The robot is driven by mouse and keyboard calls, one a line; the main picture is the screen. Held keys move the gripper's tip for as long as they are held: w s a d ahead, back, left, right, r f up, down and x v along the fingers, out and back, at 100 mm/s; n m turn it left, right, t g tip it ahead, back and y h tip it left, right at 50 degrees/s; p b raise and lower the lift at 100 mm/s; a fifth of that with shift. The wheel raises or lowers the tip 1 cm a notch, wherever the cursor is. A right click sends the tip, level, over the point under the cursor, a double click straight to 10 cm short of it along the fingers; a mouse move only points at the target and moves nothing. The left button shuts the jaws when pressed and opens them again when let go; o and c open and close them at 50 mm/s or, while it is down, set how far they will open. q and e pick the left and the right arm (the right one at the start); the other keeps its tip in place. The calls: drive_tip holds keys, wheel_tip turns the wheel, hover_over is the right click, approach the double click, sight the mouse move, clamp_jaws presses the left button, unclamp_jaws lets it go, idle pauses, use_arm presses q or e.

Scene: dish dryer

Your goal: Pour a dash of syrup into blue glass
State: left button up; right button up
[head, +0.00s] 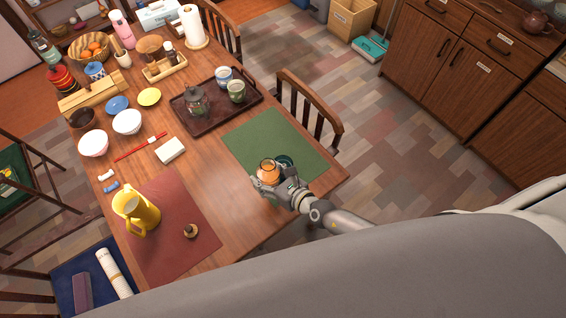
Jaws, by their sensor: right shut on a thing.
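My right gripper (270,186) is shut on a small amber-orange vessel, which looks like the syrup container (268,169). It is at the near side of the green placemat. A dark teal-blue glass (285,161) shows just right of the amber vessel, over the green mat, and is partly hidden by my gripper. The vessel and the glass look very close in the picture; I cannot tell whether they touch or whether any syrup is flowing. My left gripper is not in view.
A yellow pitcher (143,211) and a small knobbed item (190,231) stand on the red mat (174,258). Bare table lies between the mats.

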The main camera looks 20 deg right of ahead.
sight(272, 167)
drive_tip(key=shift+w+d+r+m, duration=0.1)
drive_tip(key=shift+w+r+m, duration=0.1)
drive_tip(key=shift+m, duration=0.1)
drive_tip(key=shift+w+d+r+m+g+y, duration=0.15)
drive_tip(key=shift+r+m+g+y, duration=0.15)
drive_tip(key=shift+r+g+y, duration=0.15)
drive_tip(key=shift+d+r+m, duration=0.1)
drive_tip(key=shift+r+m, duration=0.2)
drive_tip(key=shift+r, duration=0.1)
drive_tip(key=shift+w+d+f+m+g+y+b, duration=0.1)
drive_tip(key=shift+w+d+m+g+y+b, duration=0.15)
drive_tip(key=shift+m+g+y+b, duration=0.65)
drive_tip(key=b, duration=0.3)
drive_tip(key=shift+w+d+r+m, duration=0.2)
drive_tip(key=shift+w+d+m, duration=0.1)
drive_tip(key=shift+f+b, duration=0.1)
drive_tip(key=shift+b, duration=0.55)
drive_tip(key=shift+s+r, duration=0.1)
drive_tip(key=shift+r, duration=0.15)
drive_tip(key=shift+f+m+y+b, duration=0.2)
drive_tip(key=shift+m+y+b, duration=0.2)
drive_tip(key=shift+b, duration=0.2)
